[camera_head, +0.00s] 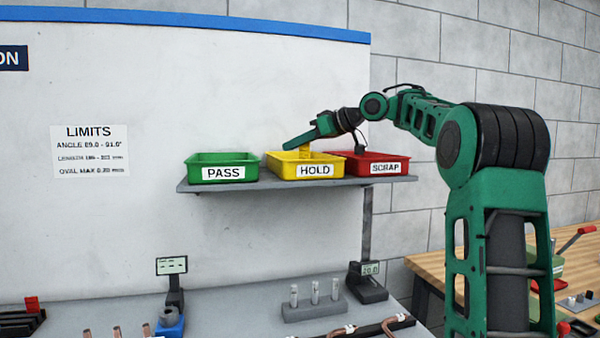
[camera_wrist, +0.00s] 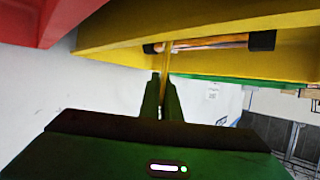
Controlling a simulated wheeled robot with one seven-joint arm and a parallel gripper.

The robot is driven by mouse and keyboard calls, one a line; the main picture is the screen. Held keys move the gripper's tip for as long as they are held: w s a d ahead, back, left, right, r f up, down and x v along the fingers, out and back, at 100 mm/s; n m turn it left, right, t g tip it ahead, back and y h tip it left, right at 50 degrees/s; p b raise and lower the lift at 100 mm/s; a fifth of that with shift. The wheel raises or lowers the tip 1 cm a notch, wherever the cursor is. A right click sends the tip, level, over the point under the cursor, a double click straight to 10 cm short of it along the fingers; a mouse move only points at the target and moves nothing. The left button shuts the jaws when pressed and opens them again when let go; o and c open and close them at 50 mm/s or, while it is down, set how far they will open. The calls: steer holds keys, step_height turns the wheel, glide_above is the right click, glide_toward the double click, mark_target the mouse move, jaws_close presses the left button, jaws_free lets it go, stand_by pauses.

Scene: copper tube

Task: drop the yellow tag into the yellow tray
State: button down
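The yellow tray (camera_head: 322,170), labelled HOLD, stands on a shelf between a green and a red tray. My gripper (camera_head: 306,138) is over this tray. The yellow tag (camera_head: 304,151) hangs below it at the tray's opening. In the wrist view the fingers of my gripper (camera_wrist: 163,82) are close together on the tag, which shows edge-on as a thin yellow strip (camera_wrist: 166,62). The yellow tray (camera_wrist: 120,35) fills the top of that view. A copper tube (camera_wrist: 215,43) with dark ends lies in it. Whether the tag touches the tray or the tube is unclear.
The green PASS tray (camera_head: 222,158) is left of the yellow tray and the red SCRAP tray (camera_head: 385,157) is close on its right. The grey shelf (camera_head: 290,185) carries all three. A whiteboard (camera_head: 200,90) stands behind. A bench with tubes and a peg block (camera_head: 314,309) is below.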

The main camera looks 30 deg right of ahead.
steer(key=shift+f, duration=0.2)
steer(key=c, duration=1.9)
jaws_free()
steer(key=shift+v, duration=5.35)
steer(key=shift+f, duration=0.1)
